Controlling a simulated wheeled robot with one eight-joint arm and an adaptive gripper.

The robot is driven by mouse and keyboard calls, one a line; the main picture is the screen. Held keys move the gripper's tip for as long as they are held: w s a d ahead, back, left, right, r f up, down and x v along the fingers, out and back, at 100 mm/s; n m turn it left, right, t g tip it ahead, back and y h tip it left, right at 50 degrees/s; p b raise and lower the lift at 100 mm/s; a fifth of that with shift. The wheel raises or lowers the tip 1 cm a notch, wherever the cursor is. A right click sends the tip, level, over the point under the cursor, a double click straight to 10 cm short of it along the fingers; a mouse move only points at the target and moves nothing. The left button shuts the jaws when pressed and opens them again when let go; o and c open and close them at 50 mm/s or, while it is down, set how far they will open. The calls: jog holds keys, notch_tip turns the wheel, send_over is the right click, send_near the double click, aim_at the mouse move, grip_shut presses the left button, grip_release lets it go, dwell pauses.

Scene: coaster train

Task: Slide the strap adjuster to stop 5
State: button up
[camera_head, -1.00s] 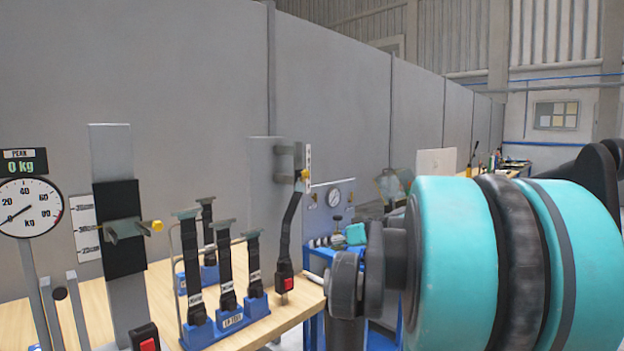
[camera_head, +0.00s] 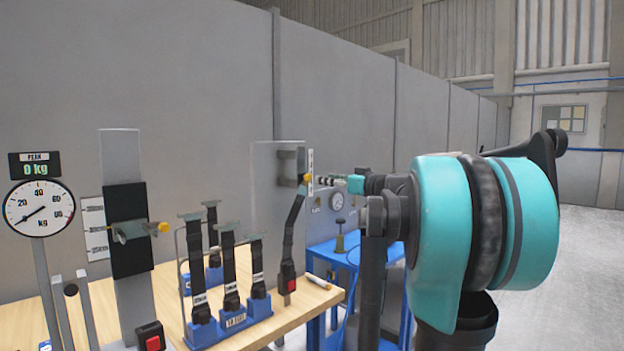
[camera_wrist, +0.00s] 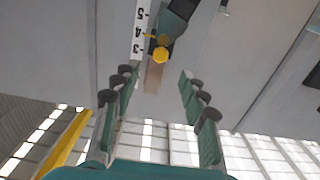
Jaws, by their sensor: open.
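The strap adjuster with its yellow knob (camera_head: 305,179) sits on an upright grey panel (camera_head: 266,200), with a black strap (camera_head: 293,235) running down to a red-buttoned buckle. In the wrist view the yellow knob (camera_wrist: 160,54) is beside a white number scale (camera_wrist: 140,35) reading 3, 4, 5. A small yellow pointer (camera_wrist: 149,36) is near the 4. My gripper (camera_head: 322,181) is just right of the knob and points at it. In the wrist view my gripper (camera_wrist: 156,82) is open and empty. The knob shows beyond the fingertips, between the finger lines; contact is not visible.
Another strap post with a yellow knob (camera_head: 163,227) and a dial gauge (camera_head: 39,207) stand at left. Several buckled straps stand in a blue rack (camera_head: 232,322) on the wooden table (camera_head: 270,328). A blue cart (camera_head: 345,253) stands behind my arm.

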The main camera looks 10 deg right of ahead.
aim_at(310, 177)
jog(key=x, duration=0.7)
jog(key=shift+w+a, duration=0.25)
jog(key=shift+w, duration=0.05)
